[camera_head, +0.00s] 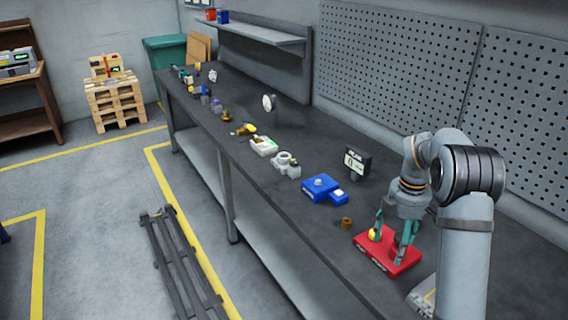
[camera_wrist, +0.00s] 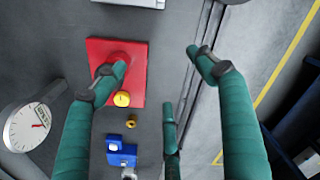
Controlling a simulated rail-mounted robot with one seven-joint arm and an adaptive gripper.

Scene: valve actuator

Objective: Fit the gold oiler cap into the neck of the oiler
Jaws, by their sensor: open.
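My gripper (camera_head: 394,232) hangs over the red block (camera_head: 398,263) with its green fingers spread wide. The wrist view shows my gripper (camera_wrist: 161,82) open and empty. A round gold-yellow piece (camera_wrist: 122,99) sits at the edge of the red block (camera_wrist: 137,58), close to one fingertip; contact is unclear. A small brown-gold piece (camera_head: 347,224) stands apart on the bench; from above this brown-gold piece (camera_wrist: 131,123) has a darker centre. I cannot tell for certain which is the cap or the oiler.
A blue two-part block (camera_head: 322,190) and a dark display stand (camera_head: 356,163) are farther along the bench. A white dial gauge (camera_wrist: 28,126) shows in the wrist view. Several small parts line the far bench. A pegboard wall (camera_head: 400,60) runs behind.

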